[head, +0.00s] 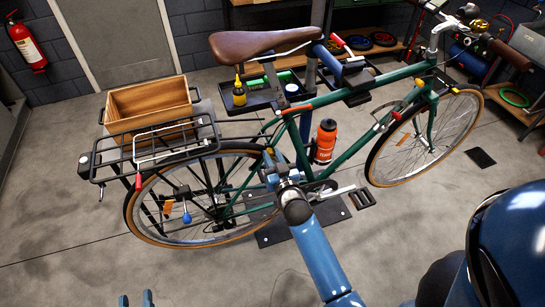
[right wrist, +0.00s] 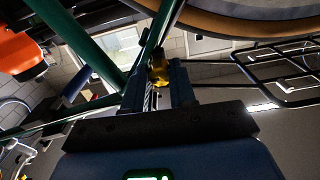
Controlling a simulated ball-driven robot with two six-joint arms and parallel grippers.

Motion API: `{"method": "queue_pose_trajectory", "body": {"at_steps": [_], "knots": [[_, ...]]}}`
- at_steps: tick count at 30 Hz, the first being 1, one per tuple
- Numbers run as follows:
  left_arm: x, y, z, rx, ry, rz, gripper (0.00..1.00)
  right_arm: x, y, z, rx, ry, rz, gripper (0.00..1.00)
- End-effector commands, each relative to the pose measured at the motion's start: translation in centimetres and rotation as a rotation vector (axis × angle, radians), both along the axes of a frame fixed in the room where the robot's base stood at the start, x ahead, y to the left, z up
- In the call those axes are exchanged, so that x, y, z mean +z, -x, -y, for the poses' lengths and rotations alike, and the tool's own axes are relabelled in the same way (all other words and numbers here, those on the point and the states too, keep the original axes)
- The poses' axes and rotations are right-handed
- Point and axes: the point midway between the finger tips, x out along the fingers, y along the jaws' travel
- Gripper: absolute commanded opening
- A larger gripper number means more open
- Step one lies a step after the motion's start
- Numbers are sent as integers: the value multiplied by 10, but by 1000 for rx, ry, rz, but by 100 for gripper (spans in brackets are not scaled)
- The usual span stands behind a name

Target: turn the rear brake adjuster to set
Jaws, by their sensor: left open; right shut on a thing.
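The green bike (head: 345,145) stands upright, its rear wheel (head: 137,207) at the left. My right gripper (head: 272,160) reaches to the frame near the top of the rear wheel. In the right wrist view its fingers (right wrist: 157,78) are shut on a small gold-yellow piece beside a green frame tube, which looks like the rear brake adjuster (right wrist: 158,70). The gripper mostly hides this spot in the head view, and no setting mark on the adjuster can be read. My left gripper (head: 136,298) is open and empty over the floor at the lower left edge.
An orange bottle (head: 324,142) is on the frame. A tool tray (head: 262,97) is behind the saddle (head: 250,44). The floor at lower left is clear.

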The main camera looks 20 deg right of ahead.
Motion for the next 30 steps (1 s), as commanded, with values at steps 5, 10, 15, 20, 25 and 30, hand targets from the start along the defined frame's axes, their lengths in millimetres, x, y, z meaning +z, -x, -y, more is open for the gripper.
{"method": "queue_pose_trajectory", "body": {"at_steps": [5, 10, 15, 20, 25, 30], "knots": [[0, 0, 0, 0, 0, 0, 43, 0, 0, 0, 0, 0, 0, 0], [0, 0, 0, 0, 0, 0, 43, 0, 0, 0, 0, 0, 0, 27], [0, 0, 0, 0, 0, 0, 43, 0, 0, 0, 0, 0, 0, 51], [0, 0, 0, 0, 0, 0, 43, 0, 0, 0, 0, 0, 0, 51], [0, 0, 0, 0, 0, 0, 43, 0, 2, 0, 0, 0, 0, 51], [-4, 0, 0, 0, 0, 0, 43, -2, 16, 1, 0, 0, -1, 51]]}}
